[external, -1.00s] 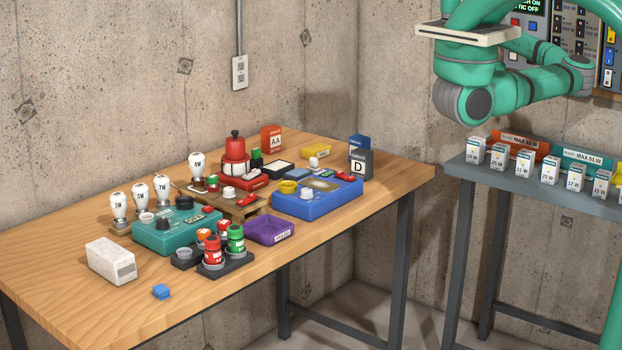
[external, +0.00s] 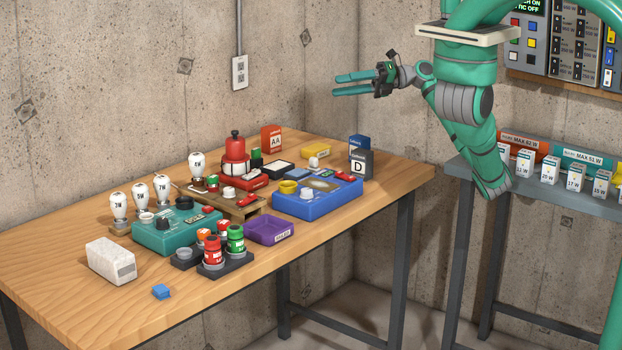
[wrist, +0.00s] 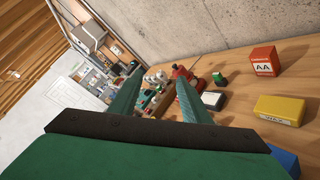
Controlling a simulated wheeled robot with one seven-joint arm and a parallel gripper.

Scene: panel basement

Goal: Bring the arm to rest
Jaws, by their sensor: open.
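My arm is green with grey joints and hangs at the upper right of the external view. My gripper (external: 345,84) points left, above the far right part of the wooden table (external: 60,250). Its two green fingers are apart with nothing between them. In the wrist view, my gripper (wrist: 155,88) also shows two spread fingers. Beyond them lie the table's things, all clear of the fingers.
The table holds a red AA box (external: 271,139), a grey D box (external: 362,164), a blue tray (external: 318,205), a teal box (external: 178,237) and bulbs. A grey shelf (external: 535,195) with small boxes stands right, under a wall panel (external: 560,50). Air around the gripper is clear.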

